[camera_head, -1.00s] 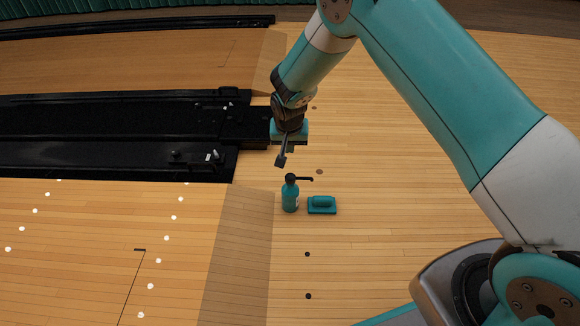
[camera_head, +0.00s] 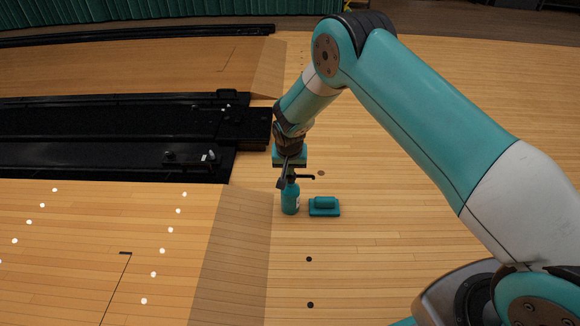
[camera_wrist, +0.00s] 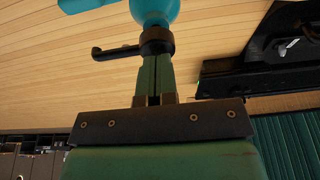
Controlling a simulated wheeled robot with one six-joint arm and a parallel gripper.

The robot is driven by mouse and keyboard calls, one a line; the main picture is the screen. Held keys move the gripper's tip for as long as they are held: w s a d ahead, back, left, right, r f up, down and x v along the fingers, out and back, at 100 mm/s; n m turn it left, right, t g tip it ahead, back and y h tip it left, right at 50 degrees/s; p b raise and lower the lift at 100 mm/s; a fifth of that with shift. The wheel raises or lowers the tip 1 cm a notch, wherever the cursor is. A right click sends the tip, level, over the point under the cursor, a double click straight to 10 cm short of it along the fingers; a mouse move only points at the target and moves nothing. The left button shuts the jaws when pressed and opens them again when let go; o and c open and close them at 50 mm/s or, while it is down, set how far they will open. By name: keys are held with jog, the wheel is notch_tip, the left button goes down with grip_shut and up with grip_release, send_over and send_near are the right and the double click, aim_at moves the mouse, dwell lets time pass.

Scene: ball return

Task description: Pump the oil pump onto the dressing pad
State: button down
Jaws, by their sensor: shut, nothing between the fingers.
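The oil pump (camera_head: 290,200) is a teal bottle with a black pump head and a thin spout pointing right in the head view. It stands upright on the wooden floor. The dressing pad (camera_head: 324,208), a teal block with a rounded top, lies just right of it. My gripper (camera_head: 284,184) is shut and empty, its fingertips at the pump head. In the wrist view the closed fingers (camera_wrist: 154,72) line up with the pump's black collar (camera_wrist: 157,41), with the teal bottle (camera_wrist: 155,10) beyond. I cannot tell whether they touch. The fingers partly hide the pump head.
Black ball-return machinery (camera_head: 120,135) lies to the left, its end close to my gripper. A raised wooden edge (camera_head: 235,240) runs left of the bottle. The floor right of the pad and in front is clear, apart from dark dots.

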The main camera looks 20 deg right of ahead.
jog(key=shift+f, duration=1.05)
jog(key=shift+r+p, duration=0.1)
jog(key=shift+p, duration=0.2)
notch_tip(320, 180, up, 5)
jog(key=p, duration=0.4)
jog(key=shift+r+p, duration=0.15)
jog(key=shift+p, duration=0.2)
jog(key=p+v, duration=0.4)
jog(key=v, duration=0.4)
jog(key=shift+s+r+p, duration=0.3)
jog(key=shift+a, duration=0.1)
